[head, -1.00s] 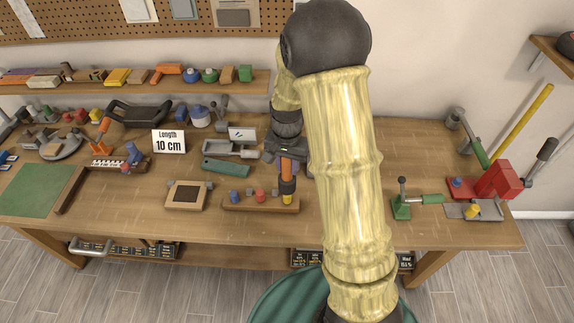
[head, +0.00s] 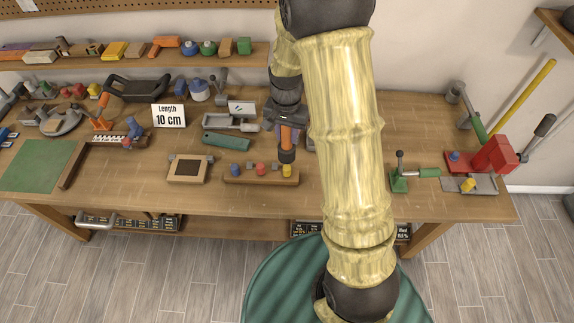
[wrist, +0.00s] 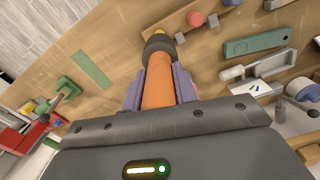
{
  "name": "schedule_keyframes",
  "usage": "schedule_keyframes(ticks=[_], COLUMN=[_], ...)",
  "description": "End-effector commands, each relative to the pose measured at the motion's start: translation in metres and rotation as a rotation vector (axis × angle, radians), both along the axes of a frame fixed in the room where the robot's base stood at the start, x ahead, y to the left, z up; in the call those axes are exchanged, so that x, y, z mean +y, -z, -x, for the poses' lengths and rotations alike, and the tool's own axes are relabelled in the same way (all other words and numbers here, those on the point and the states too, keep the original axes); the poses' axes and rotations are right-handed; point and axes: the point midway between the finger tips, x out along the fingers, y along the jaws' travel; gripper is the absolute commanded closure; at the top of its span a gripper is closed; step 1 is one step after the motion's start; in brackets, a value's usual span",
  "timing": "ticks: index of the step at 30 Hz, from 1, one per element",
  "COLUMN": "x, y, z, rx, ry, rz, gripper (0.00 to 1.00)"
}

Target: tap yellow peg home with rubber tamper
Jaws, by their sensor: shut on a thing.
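My gripper (head: 285,122) is shut on the orange handle of the rubber tamper (head: 286,140). The tamper hangs with its dark head down. In the wrist view my gripper (wrist: 158,88) has a finger on each side of the tamper's handle (wrist: 157,85). The yellow peg (head: 287,171) stands at the right end of a wooden block (head: 246,179). The tamper's head is over or just behind the peg; I cannot tell whether they touch. In the wrist view the yellow peg (wrist: 180,38) shows just past the dark head, which partly hides it.
A red peg (head: 261,169) and a blue peg (head: 235,169) stand in the same block. A small framed box (head: 188,168) is left. A green toggle clamp (head: 400,178) stands right, beyond my arm.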

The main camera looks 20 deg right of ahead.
Motion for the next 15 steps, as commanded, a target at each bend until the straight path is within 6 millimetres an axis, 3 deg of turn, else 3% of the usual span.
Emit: schedule_keyframes(ticks=[6, 15], x=[0.000, -0.001], y=[0.014, 0.014], z=[-0.001, -0.001], rx=[0.000, 0.000], ry=[0.001, 0.002], rz=[0.000, 0.000], gripper=[0.96, 0.96])
